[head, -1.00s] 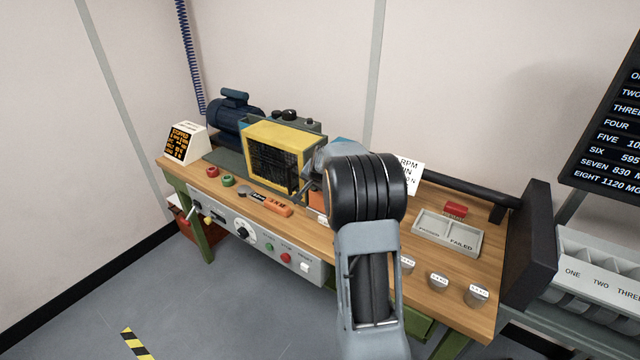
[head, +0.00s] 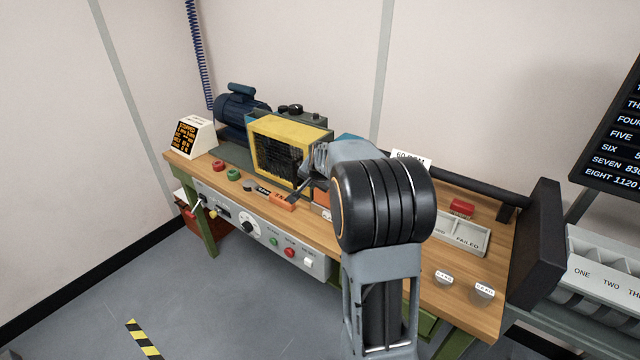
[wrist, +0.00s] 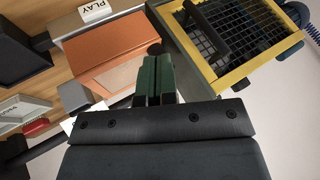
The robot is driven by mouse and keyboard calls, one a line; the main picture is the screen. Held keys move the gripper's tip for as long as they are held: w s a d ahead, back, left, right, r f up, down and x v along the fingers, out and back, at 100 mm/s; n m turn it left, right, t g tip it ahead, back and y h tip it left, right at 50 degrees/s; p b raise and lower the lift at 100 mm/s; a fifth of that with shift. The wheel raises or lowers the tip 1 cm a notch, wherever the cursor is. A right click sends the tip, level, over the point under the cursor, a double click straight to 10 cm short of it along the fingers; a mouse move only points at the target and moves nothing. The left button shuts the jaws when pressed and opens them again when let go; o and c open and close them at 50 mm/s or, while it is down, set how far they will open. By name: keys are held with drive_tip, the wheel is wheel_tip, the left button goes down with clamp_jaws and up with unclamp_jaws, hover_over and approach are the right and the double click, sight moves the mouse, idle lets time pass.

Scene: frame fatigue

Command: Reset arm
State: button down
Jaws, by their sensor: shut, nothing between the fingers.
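My arm rises in front of the wooden workbench (head: 455,300) in the head view, bent at a large black ribbed joint. My gripper (head: 303,187) is partly visible beyond that joint, near the right side of the yellow-framed mesh guard (head: 285,125). In the wrist view the two dark green fingers (wrist: 157,75) are together with nothing between them. They point toward the gap between an orange-brown box (wrist: 105,50) and the yellow guard (wrist: 265,75). I cannot tell how far the fingertips are from either.
A blue motor (head: 240,108) and a display (head: 192,137) stand at the bench's left. A passed/failed tray (head: 478,250), a red block (head: 462,207) and weights (head: 482,293) lie at the right. A dark panel (head: 537,240) bounds the right end.

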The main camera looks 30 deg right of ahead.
drive_tip(key=s+a+r, duration=0.2)
drive_tip(key=a+r, duration=0.1)
drive_tip(key=r, duration=0.2)
drive_tip(key=shift+a+r, duration=0.2)
drive_tip(key=s+a+f+n+g, duration=0.1)
drive_tip(key=s+a+n, duration=0.4)
drive_tip(key=s, duration=0.6)
drive_tip(key=s+a+f+n+g+y, duration=0.1)
drive_tip(key=s+a+f+n+g, duration=0.1)
drive_tip(key=s+a+n, duration=0.4)
drive_tip(key=s+a+f, duration=0.1)
drive_tip(key=s+a, duration=0.3)
drive_tip(key=s, duration=0.2)
drive_tip(key=shift+s+a+f+n+y, duration=0.3)
drive_tip(key=shift+f, duration=0.05)
